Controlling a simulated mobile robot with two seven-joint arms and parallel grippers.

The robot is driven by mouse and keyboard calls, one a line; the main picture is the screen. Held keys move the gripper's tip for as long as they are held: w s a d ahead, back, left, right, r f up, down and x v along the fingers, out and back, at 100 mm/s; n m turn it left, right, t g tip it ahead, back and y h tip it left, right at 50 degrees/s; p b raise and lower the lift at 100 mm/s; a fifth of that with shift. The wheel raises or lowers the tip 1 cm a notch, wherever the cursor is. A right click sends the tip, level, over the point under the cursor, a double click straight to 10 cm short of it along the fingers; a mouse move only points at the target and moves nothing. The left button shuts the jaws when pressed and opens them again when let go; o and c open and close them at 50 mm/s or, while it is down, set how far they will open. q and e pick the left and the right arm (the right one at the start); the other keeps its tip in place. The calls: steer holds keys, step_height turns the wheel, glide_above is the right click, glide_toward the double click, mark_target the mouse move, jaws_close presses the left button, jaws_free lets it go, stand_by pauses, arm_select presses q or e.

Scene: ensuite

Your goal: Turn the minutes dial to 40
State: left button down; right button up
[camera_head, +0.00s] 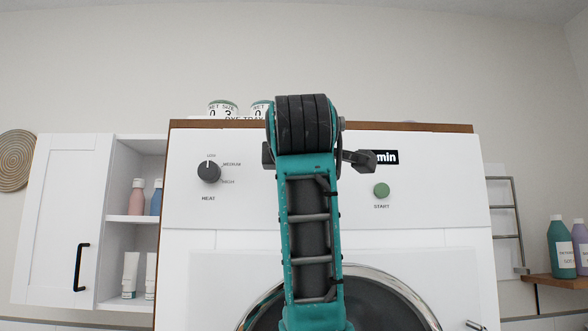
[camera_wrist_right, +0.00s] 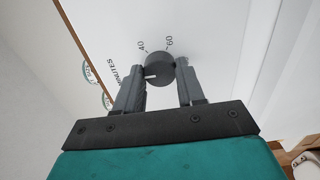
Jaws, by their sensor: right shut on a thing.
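The minutes dial (camera_wrist_right: 159,70) is a dark round knob on the white front panel (camera_head: 240,205) of the machine. In the right wrist view its white pointer mark faces left, toward one finger and away from the printed 40 and 60 above it. The word MINUTES is printed to its left. My right gripper (camera_wrist_right: 160,88) is shut on the dial, one finger on each side. In the head view my arm hides the dial. A black display (camera_head: 385,157) reading "min" is partly covered by a gripper part. My left gripper is out of view.
The heat dial (camera_head: 208,172) is left of my arm and the green start button (camera_head: 381,191) is right of it. A round door (camera_head: 375,300) lies below. Several cups (camera_head: 222,108) stand on top of the machine. A white cabinet (camera_head: 65,220) is at left.

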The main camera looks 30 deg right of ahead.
steer(key=shift+c, duration=1.3)
steer(key=shift+m, duration=0.4)
steer(key=shift+m+b, duration=0.3)
steer(key=shift+m, duration=5.2)
steer(key=o, duration=1)
